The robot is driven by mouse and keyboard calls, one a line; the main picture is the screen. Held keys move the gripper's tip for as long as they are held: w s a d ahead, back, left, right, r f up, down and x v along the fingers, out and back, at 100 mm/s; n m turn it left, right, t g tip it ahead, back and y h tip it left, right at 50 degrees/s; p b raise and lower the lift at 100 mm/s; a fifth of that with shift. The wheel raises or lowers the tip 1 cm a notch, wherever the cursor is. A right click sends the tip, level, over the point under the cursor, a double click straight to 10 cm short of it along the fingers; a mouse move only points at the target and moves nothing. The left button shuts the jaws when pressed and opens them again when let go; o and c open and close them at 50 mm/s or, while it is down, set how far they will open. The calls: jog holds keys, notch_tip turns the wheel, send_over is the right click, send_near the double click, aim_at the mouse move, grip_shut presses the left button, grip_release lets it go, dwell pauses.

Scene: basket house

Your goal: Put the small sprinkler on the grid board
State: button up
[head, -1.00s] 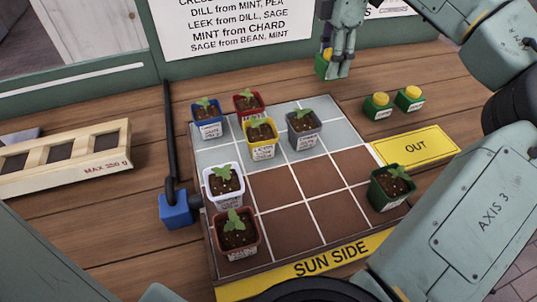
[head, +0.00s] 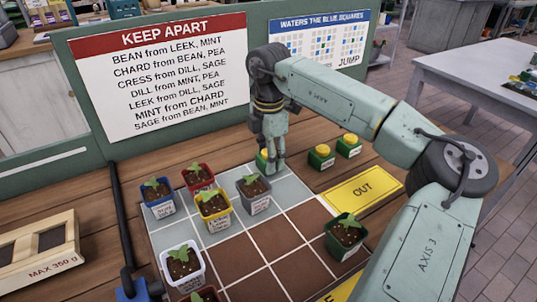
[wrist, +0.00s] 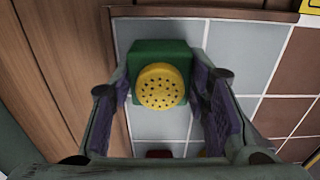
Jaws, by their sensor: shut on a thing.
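My gripper (head: 270,165) is shut on a small green block with a yellow, perforated round top, a sprinkler (head: 262,160). The wrist view shows this sprinkler (wrist: 160,88) upright between both fingers. It is at the far right corner of the grid board (head: 285,188), over a light blue-grey square in the wrist view. I cannot tell whether its base touches the board. The fingers partly hide it in the head view. Two other green-and-yellow sprinklers, one (head: 321,157) and another (head: 349,146), stand off the board to the right, with labels too small to read.
Blue (head: 158,198), red (head: 198,178), yellow (head: 213,211), grey (head: 254,194), white (head: 183,268) and green (head: 345,237) potted seedlings stand on the board. A yellow OUT plate (head: 362,189) lies right of it. A sign panel (head: 160,75) rises behind.

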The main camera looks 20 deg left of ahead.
jog(key=shift+f, duration=0.1)
jog(key=o, duration=1.3)
jog(key=shift+c, duration=0.2)
notch_tip(320, 180, up, 12)
jog(key=b, duration=0.1)
